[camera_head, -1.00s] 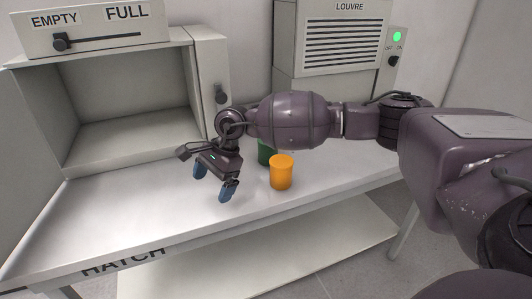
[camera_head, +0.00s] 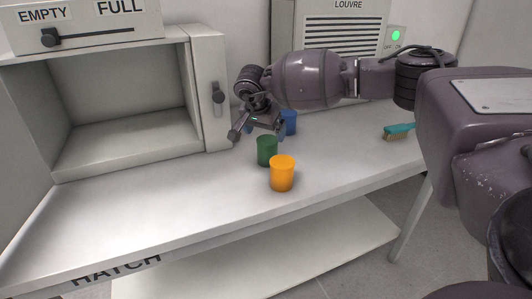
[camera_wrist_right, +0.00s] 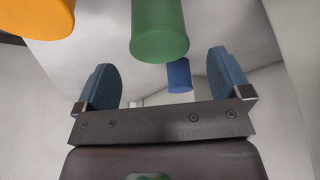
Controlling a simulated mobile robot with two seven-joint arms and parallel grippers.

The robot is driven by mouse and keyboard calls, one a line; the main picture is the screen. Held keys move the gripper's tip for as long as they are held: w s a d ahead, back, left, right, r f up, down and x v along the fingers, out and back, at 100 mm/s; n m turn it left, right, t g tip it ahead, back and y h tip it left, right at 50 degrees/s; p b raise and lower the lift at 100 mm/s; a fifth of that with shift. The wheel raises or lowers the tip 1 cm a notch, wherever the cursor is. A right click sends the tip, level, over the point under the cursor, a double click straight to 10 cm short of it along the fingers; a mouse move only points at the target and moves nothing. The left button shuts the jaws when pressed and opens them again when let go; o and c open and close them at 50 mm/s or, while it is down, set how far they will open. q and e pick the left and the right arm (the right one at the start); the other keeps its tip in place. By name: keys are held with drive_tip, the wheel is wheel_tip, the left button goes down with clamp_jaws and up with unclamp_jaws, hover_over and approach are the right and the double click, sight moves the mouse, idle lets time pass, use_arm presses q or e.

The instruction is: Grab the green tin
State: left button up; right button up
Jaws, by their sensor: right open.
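The green tin (camera_head: 266,153) stands upright on the white table, just behind and left of an orange tin. In the right wrist view the green tin (camera_wrist_right: 160,30) shows at the top, sideways between the two blue fingers and not gripped. My right gripper (camera_head: 266,132) is open and empty, behind the green tin in the head view. It also shows open in the right wrist view (camera_wrist_right: 161,75). My left gripper is not in view.
The orange tin (camera_head: 282,174) stands close in front of the green tin. A blue tin (camera_head: 290,122) stands behind it, partly hidden by my gripper. An open furnace hatch (camera_head: 130,140) is at left, and a teal brush (camera_head: 398,131) lies at right. The table's front left is clear.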

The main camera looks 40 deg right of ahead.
sight(267, 140)
drive_tip(key=shift+d+f, duration=0.1)
drive_tip(key=shift+f, duration=0.35)
drive_tip(key=b+x, duration=0.1)
drive_tip(key=x, duration=0.3)
drive_tip(key=shift+f, duration=0.3)
drive_tip(key=shift+r, duration=0.15)
drive_tip(key=c, duration=1.2)
